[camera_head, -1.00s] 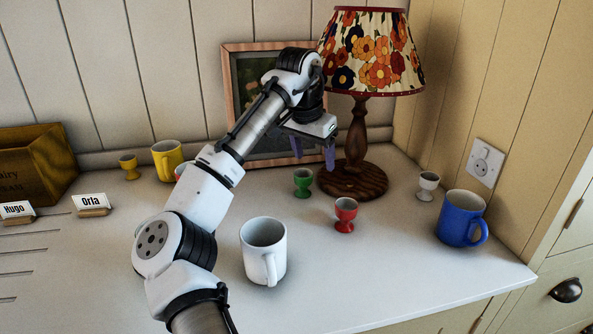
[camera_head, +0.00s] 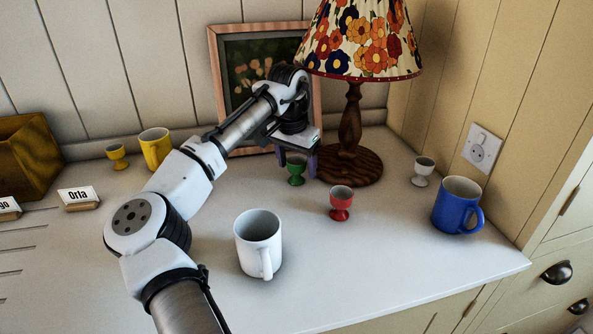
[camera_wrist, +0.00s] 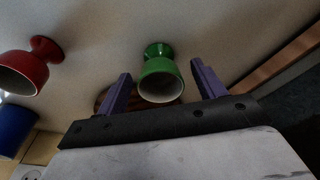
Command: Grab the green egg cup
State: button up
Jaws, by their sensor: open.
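The green egg cup (camera_head: 296,170) stands upright on the counter, just left of the lamp's wooden base. It also shows in the wrist view (camera_wrist: 160,80), lying between my two purple fingers in the picture. My gripper (camera_head: 297,163) is open, with one finger on each side of the cup in the head view. I cannot tell how far the fingertips reach past its rim. Nothing is held. In the wrist view my gripper (camera_wrist: 162,88) shows a gap between each finger and the cup.
A red egg cup (camera_head: 341,203) stands close by at the right front. The lamp base (camera_head: 350,168) is just right of my gripper. A picture frame (camera_head: 217,80) leans behind. A white mug (camera_head: 257,243), blue mug (camera_head: 456,206) and white egg cup (camera_head: 423,171) stand apart.

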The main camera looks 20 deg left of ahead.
jog(key=c, duration=1.1)
jog(key=shift+r, duration=0.1)
